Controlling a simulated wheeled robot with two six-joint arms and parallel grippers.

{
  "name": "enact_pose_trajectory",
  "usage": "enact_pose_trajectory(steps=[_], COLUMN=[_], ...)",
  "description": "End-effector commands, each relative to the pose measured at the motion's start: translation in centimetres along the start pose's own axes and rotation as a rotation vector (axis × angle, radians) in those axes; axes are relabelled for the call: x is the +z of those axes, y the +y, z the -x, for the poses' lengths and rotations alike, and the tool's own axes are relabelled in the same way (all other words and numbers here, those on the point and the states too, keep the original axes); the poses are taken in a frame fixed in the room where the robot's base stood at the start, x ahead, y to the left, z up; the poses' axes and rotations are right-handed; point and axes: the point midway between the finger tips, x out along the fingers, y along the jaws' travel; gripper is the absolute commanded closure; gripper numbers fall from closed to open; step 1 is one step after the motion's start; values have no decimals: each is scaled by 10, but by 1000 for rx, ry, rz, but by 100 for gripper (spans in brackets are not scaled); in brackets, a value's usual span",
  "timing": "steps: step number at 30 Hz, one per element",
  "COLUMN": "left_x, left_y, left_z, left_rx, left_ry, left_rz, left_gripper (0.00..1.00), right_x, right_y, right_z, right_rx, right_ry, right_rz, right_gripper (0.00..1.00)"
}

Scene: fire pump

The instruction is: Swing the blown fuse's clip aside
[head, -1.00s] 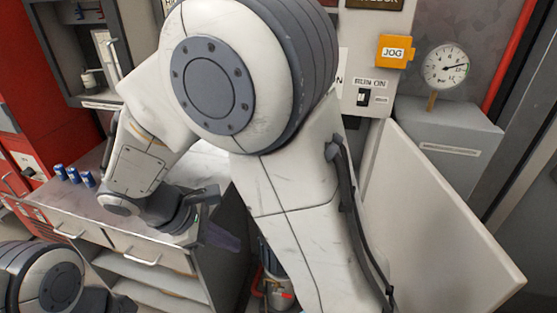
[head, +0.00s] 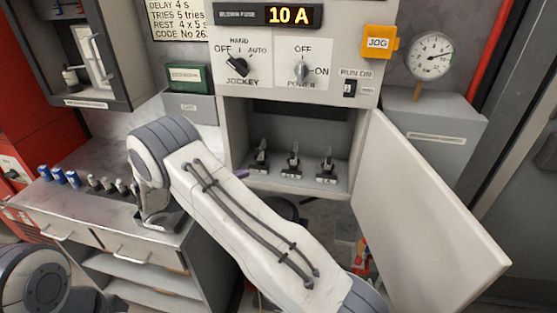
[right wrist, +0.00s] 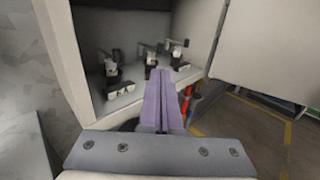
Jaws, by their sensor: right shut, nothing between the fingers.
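Three fuse holders with dark clips stand in a row in the open cabinet (head: 285,103): left (head: 261,158), middle (head: 293,162) and right (head: 327,167). They also show in the right wrist view: left (right wrist: 112,72), middle (right wrist: 148,56), right (right wrist: 177,50). A display above reads 10 A (head: 289,15); I cannot tell which fuse is blown. My right gripper (head: 242,174) is at the cabinet's lower left opening. In the right wrist view its purple fingers (right wrist: 160,75) are shut and empty, apart from the holders. My left gripper is out of view.
The cabinet's white door (head: 425,205) hangs open on the right. A bench (head: 100,225) on the left carries blue cylinders (head: 58,176) and several pale ones (head: 107,184). Switches and an orange JOG box (head: 379,43) are above. Red and blue objects (right wrist: 188,98) are below the cabinet.

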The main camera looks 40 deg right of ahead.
Motion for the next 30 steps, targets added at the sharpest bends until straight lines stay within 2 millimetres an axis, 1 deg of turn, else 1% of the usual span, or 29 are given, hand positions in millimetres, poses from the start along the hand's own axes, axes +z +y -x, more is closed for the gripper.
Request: enact_pose_trajectory(steps=[4, 7, 15, 21, 25, 30], left_x=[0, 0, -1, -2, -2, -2], left_y=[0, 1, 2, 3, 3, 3], left_z=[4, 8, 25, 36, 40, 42], left_rx=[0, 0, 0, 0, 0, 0], left_ry=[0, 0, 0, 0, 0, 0], left_rz=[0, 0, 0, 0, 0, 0], left_gripper=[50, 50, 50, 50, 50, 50], right_x=[1, 2, 3, 2, 1, 0], right_y=[0, -1, -2, -2, -1, -1], right_z=[-10, -25, -83, -119, -132, -140], right_rx=[-3, -4, -6, -4, -2, -1], right_ry=[1, 0, 1, 2, 2, 2], right_rz=[1, 2, 4, 2, 1, -1], right_gripper=[100, 100, 100, 100, 100, 100])
